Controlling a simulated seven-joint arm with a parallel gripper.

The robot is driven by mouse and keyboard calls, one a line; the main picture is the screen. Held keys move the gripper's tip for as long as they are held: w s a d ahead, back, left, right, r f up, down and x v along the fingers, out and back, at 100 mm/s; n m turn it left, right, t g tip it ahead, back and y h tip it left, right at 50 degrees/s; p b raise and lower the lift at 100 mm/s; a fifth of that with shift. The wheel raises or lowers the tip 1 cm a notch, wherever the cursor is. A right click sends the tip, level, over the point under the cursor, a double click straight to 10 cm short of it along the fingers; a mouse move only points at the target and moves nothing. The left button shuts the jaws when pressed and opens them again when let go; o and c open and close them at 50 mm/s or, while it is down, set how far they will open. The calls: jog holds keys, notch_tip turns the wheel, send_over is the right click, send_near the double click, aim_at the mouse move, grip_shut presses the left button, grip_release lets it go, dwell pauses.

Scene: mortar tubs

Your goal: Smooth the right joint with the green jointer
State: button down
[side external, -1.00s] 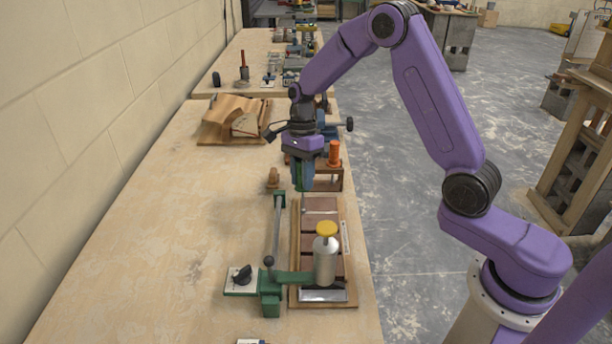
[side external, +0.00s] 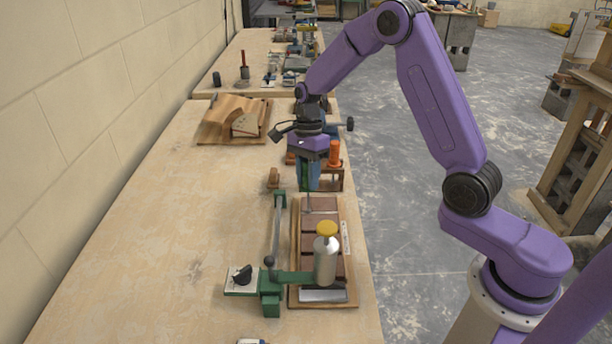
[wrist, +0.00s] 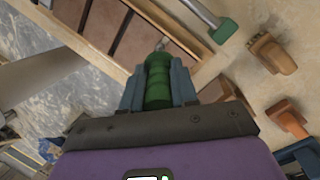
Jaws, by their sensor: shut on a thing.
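My gripper (side external: 308,184) is shut on the green jointer, over the far end of the brick panel (side external: 312,240). In the wrist view the green handle of the jointer (wrist: 158,82) sits between the two blue-grey fingers. Its thin metal end points toward the panel's bricks (wrist: 142,42). In the side view the jointer's shaft reaches down near the farthest brick; whether it touches a joint I cannot tell. The panel has reddish-brown bricks with pale joints in a wooden frame (wrist: 182,25).
A green clamp (side external: 270,290) with a metal rod stands along the panel's left side. A wooden rack (side external: 328,183) and an orange piece (side external: 335,152) are behind. The table's left side is clear.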

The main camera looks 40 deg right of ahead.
jog(key=shift+s+d, duration=0.1)
jog(key=shift+d, duration=0.1)
jog(key=shift+s+d, duration=0.35)
jog(key=shift+s, duration=0.1)
jog(key=shift+d, duration=0.1)
jog(key=shift+s+d+f, duration=0.1)
jog(key=shift+s+d, duration=0.35)
jog(key=shift+s, duration=0.1)
dwell(0.4)
jog(key=shift+s+d, duration=0.1)
jog(key=shift+s+d, duration=0.35)
jog(key=shift+s, duration=0.1)
jog(key=shift+s+d, duration=0.45)
jog(key=shift+d, duration=0.05)
